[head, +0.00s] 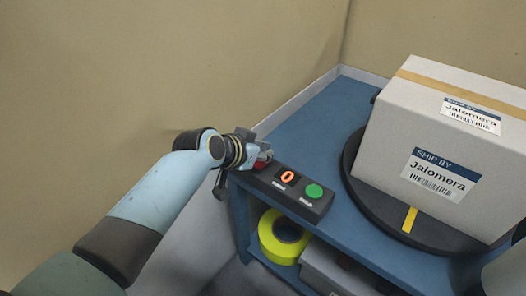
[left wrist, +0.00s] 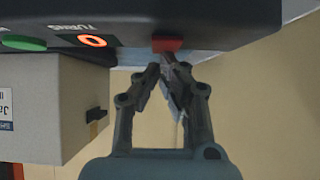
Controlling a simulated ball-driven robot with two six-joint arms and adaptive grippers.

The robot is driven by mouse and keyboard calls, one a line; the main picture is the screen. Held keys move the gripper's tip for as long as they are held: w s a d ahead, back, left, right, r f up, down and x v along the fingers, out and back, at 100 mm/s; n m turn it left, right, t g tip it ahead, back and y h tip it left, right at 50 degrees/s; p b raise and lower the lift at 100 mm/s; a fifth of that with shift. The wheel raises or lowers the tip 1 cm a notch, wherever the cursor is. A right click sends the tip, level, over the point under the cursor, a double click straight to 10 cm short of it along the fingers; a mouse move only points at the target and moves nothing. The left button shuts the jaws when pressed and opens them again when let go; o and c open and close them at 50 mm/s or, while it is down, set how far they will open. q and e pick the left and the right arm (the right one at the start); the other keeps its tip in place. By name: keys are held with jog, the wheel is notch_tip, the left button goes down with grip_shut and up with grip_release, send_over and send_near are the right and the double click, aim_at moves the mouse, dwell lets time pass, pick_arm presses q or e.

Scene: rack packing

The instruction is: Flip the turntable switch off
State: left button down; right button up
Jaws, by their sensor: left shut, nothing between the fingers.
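A dark switch panel (head: 299,204) sits at the left edge of the blue table. It carries an orange-lit ring (head: 288,176) and a green button (head: 314,191). A red switch (left wrist: 167,44) shows at the panel's edge in the left wrist view, beside the lit ring. My left gripper (head: 254,157) is shut and empty at the panel's far-left end. In the left wrist view, its fingertips (left wrist: 163,66) are just below the red switch; I cannot tell whether they touch it. The round black turntable (head: 385,214) has a yellow mark. My right gripper is not in view.
A large shipping box (head: 405,130) stands on the turntable to the right of the panel. Yellow tape (head: 268,237) and a grey box (head: 325,272) are on the shelf beneath the tabletop (head: 310,125). Beige walls stand behind and to the left.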

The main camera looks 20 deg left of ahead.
pick_arm(q)
jog(key=shift+s+f, duration=0.1)
jog(key=shift+f, duration=0.05)
jog(key=shift+s+a+p, duration=0.1)
jog(key=shift+s+p, duration=0.2)
jog(key=shift+s, duration=0.05)
jog(key=shift+s+a, duration=0.15)
jog(key=shift+s, duration=0.25)
